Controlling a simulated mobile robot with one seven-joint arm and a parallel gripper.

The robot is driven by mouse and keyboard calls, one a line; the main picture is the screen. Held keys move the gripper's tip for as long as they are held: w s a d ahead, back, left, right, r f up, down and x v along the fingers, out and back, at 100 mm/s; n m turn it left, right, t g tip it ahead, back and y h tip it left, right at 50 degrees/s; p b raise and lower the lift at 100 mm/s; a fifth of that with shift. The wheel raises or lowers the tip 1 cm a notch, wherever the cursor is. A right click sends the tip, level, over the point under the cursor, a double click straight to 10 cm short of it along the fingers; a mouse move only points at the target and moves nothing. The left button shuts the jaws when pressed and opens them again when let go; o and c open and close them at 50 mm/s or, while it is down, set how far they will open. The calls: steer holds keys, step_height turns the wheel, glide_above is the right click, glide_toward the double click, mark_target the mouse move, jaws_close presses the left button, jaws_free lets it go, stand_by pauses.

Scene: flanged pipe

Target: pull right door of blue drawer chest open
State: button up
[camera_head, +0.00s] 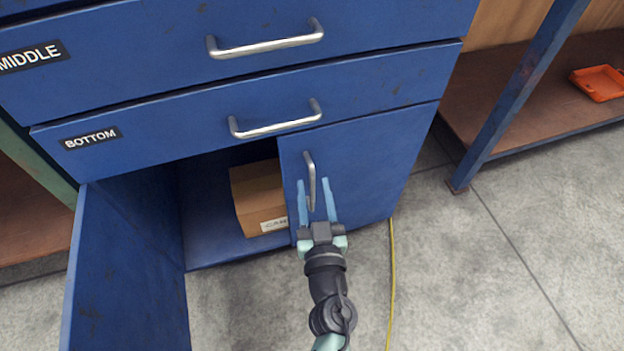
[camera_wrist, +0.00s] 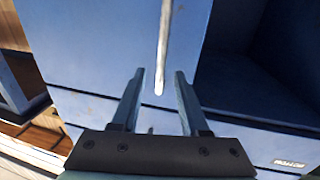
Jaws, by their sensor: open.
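The blue drawer chest (camera_head: 190,97) fills the upper left of the head view. Its right door (camera_head: 378,150) is closed and has a vertical metal handle (camera_head: 310,178). In the wrist view the handle (camera_wrist: 164,45) runs down from the top, its lower end between the fingertips or just beyond them. My gripper (camera_head: 314,182) is open at the right door, its two blue fingers on either side of the handle in the picture. It also shows in the wrist view (camera_wrist: 159,74). I cannot tell whether either finger touches the handle.
The chest's left door (camera_head: 130,270) stands open at the left. A cardboard box (camera_head: 258,195) sits inside the open compartment. A shelf rack with a blue post (camera_head: 520,95) and an orange tray (camera_head: 598,83) stands at the right. A yellow cable (camera_head: 391,290) lies on the clear concrete floor.

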mark_target(312, 182)
steer(key=shift+w+a, duration=0.15)
steer(key=shift+w, duration=0.65)
steer(key=shift+w+a, duration=0.1)
steer(key=shift+w, duration=0.65)
jaws_close()
